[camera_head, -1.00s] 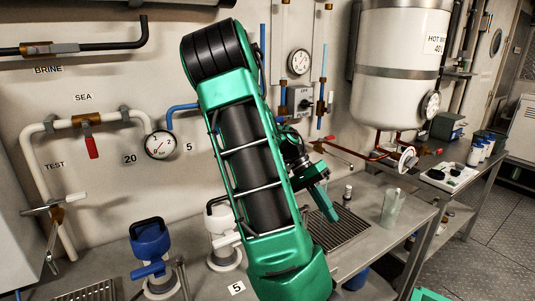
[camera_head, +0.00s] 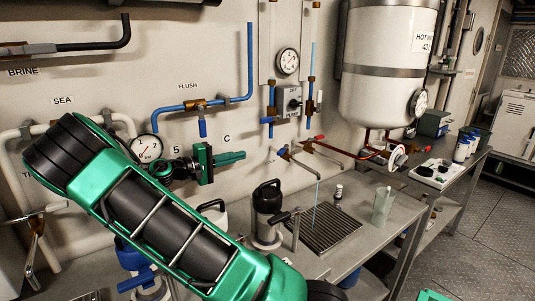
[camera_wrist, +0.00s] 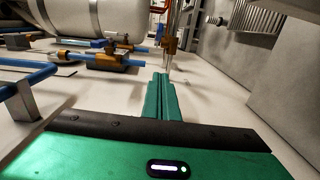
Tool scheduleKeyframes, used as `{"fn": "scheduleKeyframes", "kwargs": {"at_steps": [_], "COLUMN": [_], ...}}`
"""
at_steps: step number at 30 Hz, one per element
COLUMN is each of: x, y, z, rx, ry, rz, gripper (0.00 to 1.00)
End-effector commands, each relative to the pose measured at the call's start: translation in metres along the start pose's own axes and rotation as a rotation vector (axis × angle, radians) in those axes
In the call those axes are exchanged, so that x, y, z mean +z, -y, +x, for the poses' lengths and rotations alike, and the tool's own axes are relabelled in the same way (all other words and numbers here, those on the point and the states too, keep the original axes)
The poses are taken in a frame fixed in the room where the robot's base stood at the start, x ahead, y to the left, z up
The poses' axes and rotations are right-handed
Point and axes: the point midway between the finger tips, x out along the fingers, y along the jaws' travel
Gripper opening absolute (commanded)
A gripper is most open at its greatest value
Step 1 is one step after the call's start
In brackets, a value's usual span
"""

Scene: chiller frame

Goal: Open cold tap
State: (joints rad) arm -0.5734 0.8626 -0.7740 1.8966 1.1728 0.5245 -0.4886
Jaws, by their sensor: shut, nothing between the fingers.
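The cold tap (camera_head: 282,151) has a blue handle and sits on the wall above the steel bench in the head view. Its spout reaches right, and a thin pale blue stream (camera_head: 315,205) runs from it down to the drain grate (camera_head: 328,232). A red-handled tap (camera_head: 318,138) sits just right of it. My gripper (camera_head: 240,156) is shut and empty, left of the cold tap and apart from it, fingers pointing right. The shut fingers also show in the wrist view (camera_wrist: 161,92), pointing along the pale wall.
A blue pipe with a flush valve (camera_head: 202,127) is just above my gripper. A black-topped jug (camera_head: 267,215) stands below. A small bottle (camera_head: 338,193) and a clear beaker (camera_head: 382,205) stand on the bench. The white tank (camera_head: 388,85) hangs at right.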

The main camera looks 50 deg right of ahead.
Motion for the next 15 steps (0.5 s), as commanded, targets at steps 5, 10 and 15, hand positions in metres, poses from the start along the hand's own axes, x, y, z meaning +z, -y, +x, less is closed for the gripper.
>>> {"fn": "scheduleKeyframes", "kwargs": {"at_steps": [5, 10, 15], "x": [-0.01, -0.011, -0.012], "y": [-0.003, -0.004, -0.005], "z": [-0.02, -0.005, 0.025], "rx": [0.037, 0.039, 0.038], "ry": [-0.04, -0.041, -0.041], "rz": [-0.011, -0.01, -0.012], "gripper": [0.0, 0.0, 0.0]}}
